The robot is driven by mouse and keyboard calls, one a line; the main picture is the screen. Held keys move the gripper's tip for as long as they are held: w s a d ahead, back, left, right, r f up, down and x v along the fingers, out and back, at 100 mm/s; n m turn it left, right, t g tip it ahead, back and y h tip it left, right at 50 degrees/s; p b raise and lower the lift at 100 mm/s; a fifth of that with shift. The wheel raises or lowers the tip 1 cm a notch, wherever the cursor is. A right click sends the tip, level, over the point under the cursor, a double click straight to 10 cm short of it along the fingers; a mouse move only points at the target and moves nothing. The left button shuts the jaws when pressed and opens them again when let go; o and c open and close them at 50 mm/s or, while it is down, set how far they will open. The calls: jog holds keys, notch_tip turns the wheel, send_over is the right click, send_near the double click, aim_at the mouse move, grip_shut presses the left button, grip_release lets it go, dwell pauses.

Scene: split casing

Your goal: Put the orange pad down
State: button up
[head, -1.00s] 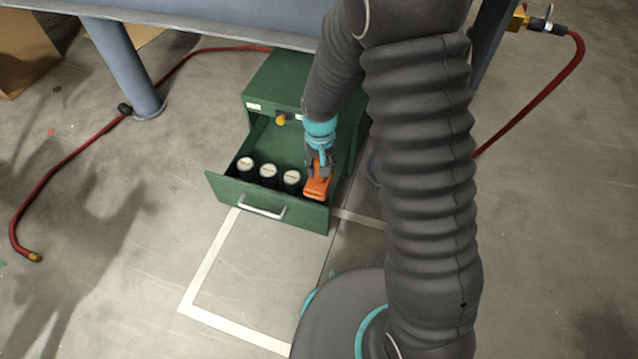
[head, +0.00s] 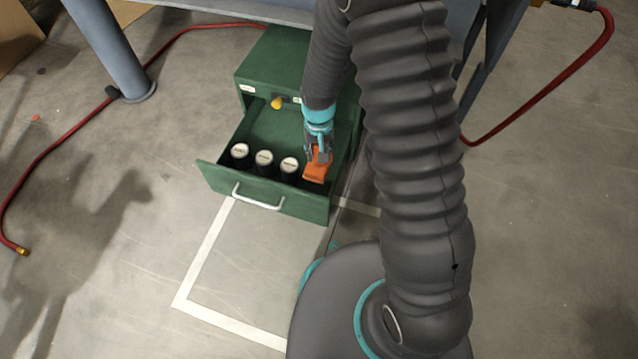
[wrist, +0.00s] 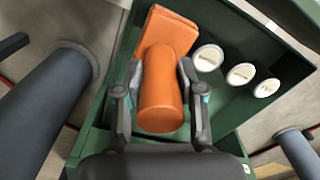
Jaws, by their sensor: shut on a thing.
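The orange pad (head: 315,173) is at the right front corner of the open green drawer (head: 262,203), beside the row of canisters. In the wrist view the orange pad (wrist: 166,40) has a flat, folded-looking part and a rounded grip (wrist: 160,98). My gripper (head: 317,150) is above it, and in the wrist view my gripper (wrist: 160,82) has a finger on each side of the rounded grip, shut on it. I cannot tell whether the pad touches the drawer floor.
Three dark canisters with white lids (head: 264,158) stand in a row along the drawer's front. A yellow knob (head: 277,103) is on the green cabinet (head: 277,62). The drawer floor behind the canisters is clear. A red hose (head: 62,145) lies on the floor at left.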

aim_at(319, 171)
notch_tip(319, 171, down, 10)
jog(key=shift+r+b, duration=0.15)
jog(key=shift+b, duration=0.5)
jog(key=shift+f, duration=0.2)
jog(key=o, duration=1.1)
jog(key=shift+r, duration=0.15)
